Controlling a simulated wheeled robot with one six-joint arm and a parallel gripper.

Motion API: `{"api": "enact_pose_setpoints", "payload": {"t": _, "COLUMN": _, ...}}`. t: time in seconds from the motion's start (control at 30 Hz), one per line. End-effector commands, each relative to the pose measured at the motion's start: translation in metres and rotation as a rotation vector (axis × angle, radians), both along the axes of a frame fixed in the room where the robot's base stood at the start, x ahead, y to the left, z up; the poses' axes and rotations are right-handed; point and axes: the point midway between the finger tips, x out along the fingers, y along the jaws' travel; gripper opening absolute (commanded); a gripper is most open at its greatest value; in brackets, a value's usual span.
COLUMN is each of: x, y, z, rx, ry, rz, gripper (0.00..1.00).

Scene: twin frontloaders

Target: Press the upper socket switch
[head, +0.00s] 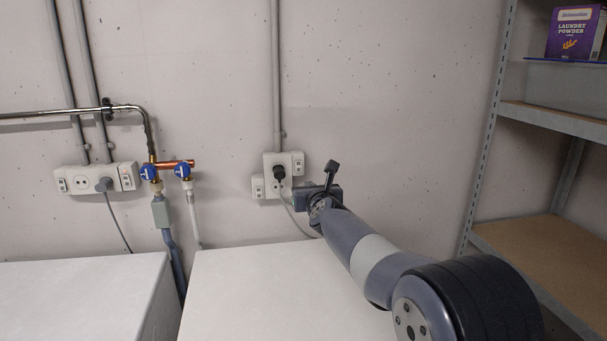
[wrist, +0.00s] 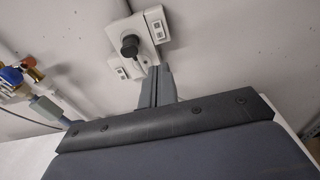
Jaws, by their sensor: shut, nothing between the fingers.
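The white wall socket unit (head: 270,172) is at the middle of the head view, with a black plug (head: 279,172) in it. A small switch plate (head: 298,163) sits at its upper right and another (head: 258,186) at its lower left. In the wrist view the unit (wrist: 119,32) appears tilted, with the upper switch (wrist: 157,24) right of the black plug (wrist: 130,44) and a lower switch (wrist: 121,71) below. My gripper (head: 299,188) is shut and empty, just below and right of the unit. Its fingers (wrist: 157,72) point at the wall; contact cannot be told.
Two white machine tops (head: 270,285) (head: 80,290) stand below the sockets. Another socket unit (head: 75,180) and blue-handled water taps (head: 149,172) are at the left. A metal shelf (head: 555,118) with laundry powder (head: 576,32) stands right. The wall above is mostly clear.

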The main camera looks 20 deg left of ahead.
Motion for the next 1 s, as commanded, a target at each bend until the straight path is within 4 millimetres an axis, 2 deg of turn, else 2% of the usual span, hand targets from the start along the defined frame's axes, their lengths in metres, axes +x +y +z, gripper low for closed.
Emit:
{"api": "enact_pose_setpoints", "payload": {"t": 0.33, "x": 0.009, "y": 0.004, "z": 0.001, "rx": -0.001, "ry": 0.001, "rz": -0.001, "gripper": 0.00}}
{"api": "enact_pose_setpoints", "payload": {"t": 1.0, "x": 0.081, "y": 0.039, "z": -0.006, "rx": -0.001, "ry": 0.002, "rz": -0.001, "gripper": 0.00}}
